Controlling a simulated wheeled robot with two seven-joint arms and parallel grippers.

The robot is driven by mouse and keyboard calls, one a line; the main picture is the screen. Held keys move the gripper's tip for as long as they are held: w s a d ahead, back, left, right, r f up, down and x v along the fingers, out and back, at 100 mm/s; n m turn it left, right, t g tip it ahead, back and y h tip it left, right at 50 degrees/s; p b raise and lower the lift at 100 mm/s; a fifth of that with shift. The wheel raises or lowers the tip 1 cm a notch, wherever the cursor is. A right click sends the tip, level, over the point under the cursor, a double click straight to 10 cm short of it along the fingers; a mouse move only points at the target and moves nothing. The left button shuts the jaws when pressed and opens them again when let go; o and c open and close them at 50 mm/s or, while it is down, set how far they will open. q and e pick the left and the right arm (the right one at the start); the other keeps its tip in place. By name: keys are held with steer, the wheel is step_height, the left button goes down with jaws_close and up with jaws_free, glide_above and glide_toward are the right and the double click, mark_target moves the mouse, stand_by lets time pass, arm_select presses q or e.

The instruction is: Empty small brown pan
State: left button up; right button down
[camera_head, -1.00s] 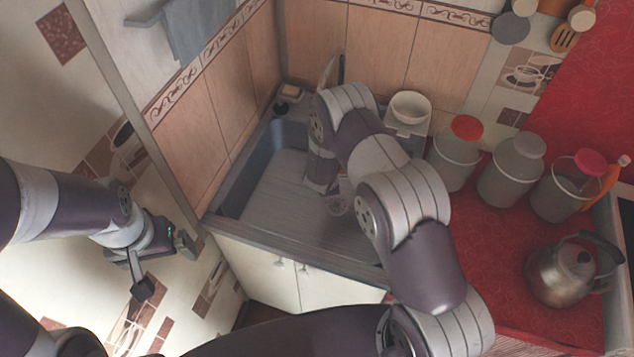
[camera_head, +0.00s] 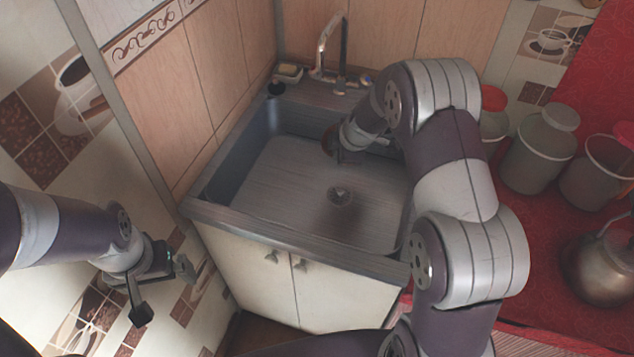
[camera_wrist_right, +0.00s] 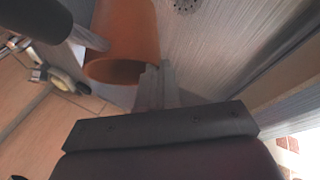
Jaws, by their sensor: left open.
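The small brown pan (camera_head: 328,139) shows as a small brown patch over the sink, mostly hidden by my right arm. In the right wrist view the pan (camera_wrist_right: 125,40) is orange-brown, with its round mouth turned toward the camera. A dark handle with a metal neck appears to join it at the left. My right gripper (camera_wrist_right: 156,82) has its fingers close together at the pan's rim and appears to hold its wall. The pan looks tipped on its side. No contents are visible. My left gripper (camera_head: 165,290) is open and empty, left of the sink cabinet.
The metal sink (camera_head: 285,190) has a drain (camera_head: 340,196) in its floor and looks empty. A tap (camera_head: 335,50) and a soap dish (camera_head: 289,72) stand at its back edge. Several canisters and a kettle (camera_head: 600,265) stand on the red counter at right.

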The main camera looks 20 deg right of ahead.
arm_select(q)
step_height(320, 180, down, 11)
steer(key=b, duration=0.9)
step_height(320, 180, up, 11)
steer(key=p, duration=1)
steer(key=shift+r+p, duration=0.2)
steer(key=shift+p, duration=0.2)
arm_select(e)
steer(key=d+f+m+g+y, duration=0.1)
steer(key=d+f+y, duration=0.1)
steer(key=d+y, duration=0.3)
steer(key=shift+w+d+f+m+y, duration=0.2)
steer(key=shift+d+f+m+y, duration=0.15)
steer(key=shift+d, duration=0.9)
arm_select(q)
steer(key=shift+f, duration=0.1)
